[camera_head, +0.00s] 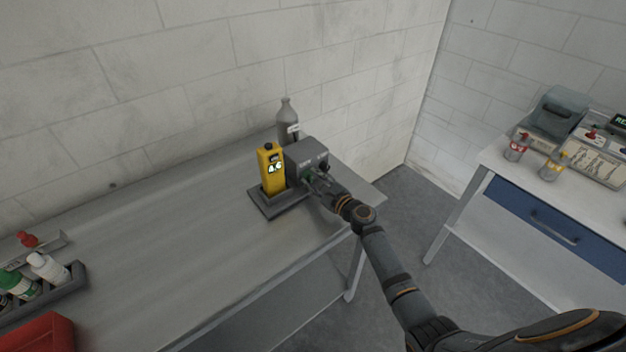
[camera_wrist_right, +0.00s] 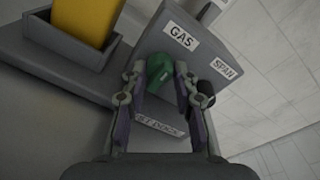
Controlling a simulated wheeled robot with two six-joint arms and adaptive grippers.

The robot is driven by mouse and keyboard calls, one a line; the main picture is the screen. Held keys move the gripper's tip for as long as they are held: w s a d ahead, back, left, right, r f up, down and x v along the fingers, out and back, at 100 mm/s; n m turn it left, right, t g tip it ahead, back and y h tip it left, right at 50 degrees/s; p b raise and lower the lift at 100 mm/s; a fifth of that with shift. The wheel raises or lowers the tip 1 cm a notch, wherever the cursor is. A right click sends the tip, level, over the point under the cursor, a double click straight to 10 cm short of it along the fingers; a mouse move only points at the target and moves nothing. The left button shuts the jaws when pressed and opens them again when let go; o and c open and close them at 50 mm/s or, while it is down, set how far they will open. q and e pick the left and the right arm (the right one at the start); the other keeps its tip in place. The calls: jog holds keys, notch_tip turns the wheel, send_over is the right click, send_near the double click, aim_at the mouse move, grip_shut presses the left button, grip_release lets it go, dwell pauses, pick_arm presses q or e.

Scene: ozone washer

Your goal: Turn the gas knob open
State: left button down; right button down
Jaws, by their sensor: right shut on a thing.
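The green gas knob (camera_wrist_right: 160,75) is on the front of a grey box (camera_head: 312,153), under a white "GAS" label (camera_wrist_right: 181,37) in the right wrist view. My right gripper (camera_wrist_right: 163,80) is shut on the green knob, with one finger on each side of it. In the head view my right gripper (camera_head: 318,184) is at the front of the box and mostly hides the knob. A dark second knob (camera_wrist_right: 205,88) sits under the "SPAN" label, close to the right finger. My left gripper is not in view.
A yellow meter (camera_head: 270,170) reading 4.6 stands in a grey dock (camera_head: 264,203) left of the box. A grey gas bottle (camera_head: 287,118) stands behind. Bottles in a rack (camera_head: 75,273) are at the far left. The bench middle (camera_head: 170,230) is clear.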

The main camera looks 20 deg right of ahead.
jog(key=c, duration=1)
grip_release()
jog(key=shift+c, duration=0.2)
jog(key=shift+s, duration=0.1)
jog(key=v, duration=1.2)
